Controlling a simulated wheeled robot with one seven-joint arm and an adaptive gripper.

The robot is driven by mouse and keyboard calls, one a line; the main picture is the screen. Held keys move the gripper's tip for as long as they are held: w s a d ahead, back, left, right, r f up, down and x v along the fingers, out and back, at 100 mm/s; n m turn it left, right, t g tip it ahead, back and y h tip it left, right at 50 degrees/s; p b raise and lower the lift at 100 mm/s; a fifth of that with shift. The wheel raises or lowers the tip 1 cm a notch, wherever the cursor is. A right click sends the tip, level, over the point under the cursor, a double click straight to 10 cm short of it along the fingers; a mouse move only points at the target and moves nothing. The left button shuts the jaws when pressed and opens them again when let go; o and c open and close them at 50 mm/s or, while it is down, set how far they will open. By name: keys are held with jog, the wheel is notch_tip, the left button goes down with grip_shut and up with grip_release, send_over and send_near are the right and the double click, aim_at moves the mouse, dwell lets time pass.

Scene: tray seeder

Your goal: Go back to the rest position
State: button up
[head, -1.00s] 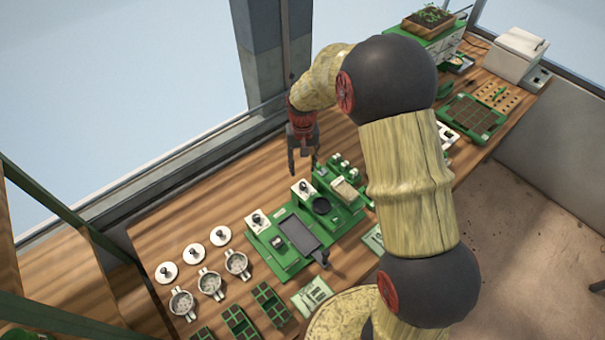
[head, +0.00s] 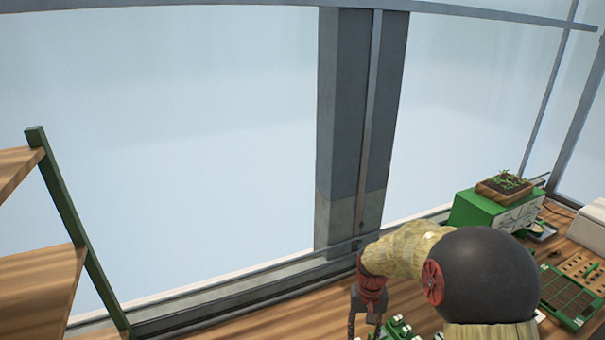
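My gripper (head: 364,327) shows at the bottom edge of the head view, pointing down below its red wrist. Its two dark fingers stand apart with nothing seen between them; the tips are cut off by the frame edge. My arm bends over from the right above the wooden bench (head: 260,326).
Green-and-white parts (head: 399,329) sit on the bench just right of my gripper. A green box (head: 490,211) with a plant tray (head: 504,187) on top stands at the back right, near a soil-filled tray (head: 566,297). A grey post (head: 343,130) and window rise behind. A wooden shelf (head: 40,280) stands left.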

jog(key=s+r+t+b, duration=0.2)
jog(key=s+b, duration=0.3)
jog(key=s, duration=0.3)
jog(key=s+r+n+t+b, duration=0.1)
jog(key=s+r+t+b, duration=0.1)
jog(key=s+r+b, duration=0.3)
jog(key=s+r+t+b, duration=0.2)
jog(key=s+b, duration=0.3)
jog(key=s, duration=0.7)
jog(key=shift+r+n+b, duration=0.3)
jog(key=shift+r, duration=0.6)
